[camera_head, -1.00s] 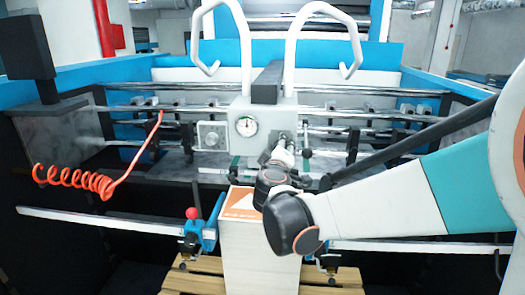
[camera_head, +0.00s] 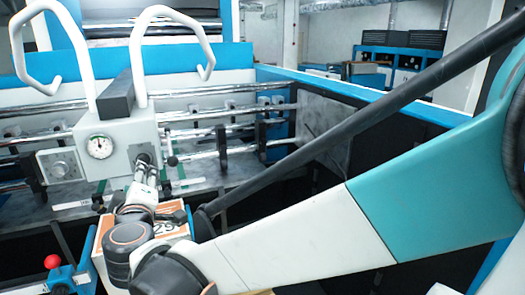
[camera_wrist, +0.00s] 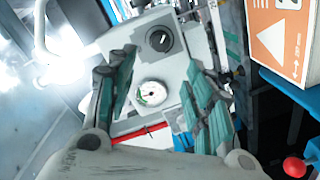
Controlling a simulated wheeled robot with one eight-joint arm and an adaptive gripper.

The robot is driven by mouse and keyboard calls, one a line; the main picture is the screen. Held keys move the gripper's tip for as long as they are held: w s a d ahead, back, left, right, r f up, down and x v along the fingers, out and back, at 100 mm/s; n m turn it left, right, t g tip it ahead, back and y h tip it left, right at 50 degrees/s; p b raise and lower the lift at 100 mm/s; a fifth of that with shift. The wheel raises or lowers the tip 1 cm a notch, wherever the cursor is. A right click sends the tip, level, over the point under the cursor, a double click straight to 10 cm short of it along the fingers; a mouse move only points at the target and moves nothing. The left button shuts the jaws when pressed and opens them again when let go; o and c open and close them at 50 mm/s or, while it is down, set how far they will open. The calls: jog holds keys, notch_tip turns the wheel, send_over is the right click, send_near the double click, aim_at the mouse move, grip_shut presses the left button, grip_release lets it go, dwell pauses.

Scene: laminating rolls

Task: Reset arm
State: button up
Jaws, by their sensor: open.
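My gripper (camera_wrist: 160,105) is open and empty in the wrist view, its two green-padded fingers spread apart. Between and beyond them shows the grey machine head with a round gauge (camera_wrist: 150,93) and a dark knob (camera_wrist: 159,39). In the head view my arm reaches in from the right and bends at the lower left. The fingers are small and partly hidden there, in front of the grey machine head (camera_head: 117,148). Whether anything touches them cannot be told.
A box with an orange label (camera_head: 168,232) stands behind my arm; the label also shows in the wrist view (camera_wrist: 285,35). A red-knobbed blue clamp (camera_head: 60,275) is at lower left. White curved handles (camera_head: 85,60) rise above the machine head. Metal rods (camera_head: 225,115) cross the machine.

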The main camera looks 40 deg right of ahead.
jog(key=s+d+f+m+g+y+b, duration=0.1)
jog(key=s+d+f+m+g+b, duration=0.25)
jog(key=s+f, duration=0.45)
jog(key=s+d+f+m+g+y+b, duration=0.1)
jog(key=s+d+f+m+g+b, duration=0.15)
jog(key=s+d+f+g, duration=0.4)
jog(key=s+a+f+m+t+y+b, duration=0.1)
jog(key=s+a+f+y+b, duration=0.2)
jog(key=s+a+f, duration=0.3)
jog(key=shift+s+f+y, duration=0.3)
jog(key=shift+s+f, duration=0.4)
jog(key=shift+s, duration=0.3)
